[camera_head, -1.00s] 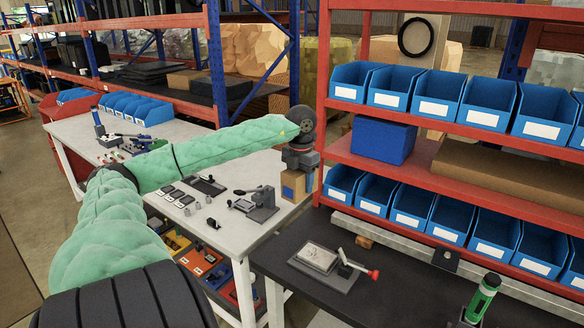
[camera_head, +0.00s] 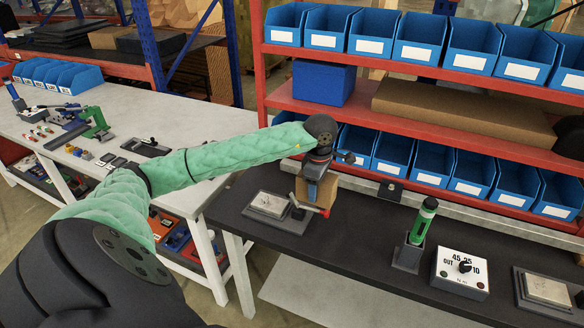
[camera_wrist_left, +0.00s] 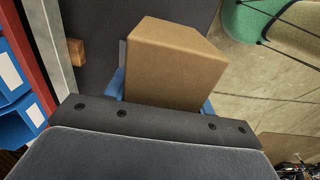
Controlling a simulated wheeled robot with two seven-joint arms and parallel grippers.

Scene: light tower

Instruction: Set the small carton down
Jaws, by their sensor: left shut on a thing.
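The small carton (camera_head: 327,189) is a plain brown box held in my left gripper (camera_head: 313,190) over the black table (camera_head: 365,230). In the left wrist view the carton (camera_wrist_left: 175,60) sits between the blue fingers of the left gripper (camera_wrist_left: 165,95), which is shut on it. The table's dark top shows behind it there. Part of the carton is hidden behind the gripper in the head view. I cannot tell whether its underside touches the table. My right gripper is not in view.
A green cylinder in a holder (camera_head: 422,225) and a white dial box (camera_head: 461,270) stand to the right. Blue bins (camera_head: 392,152) line the red rack behind. Dark table surface shows between carton and holder.

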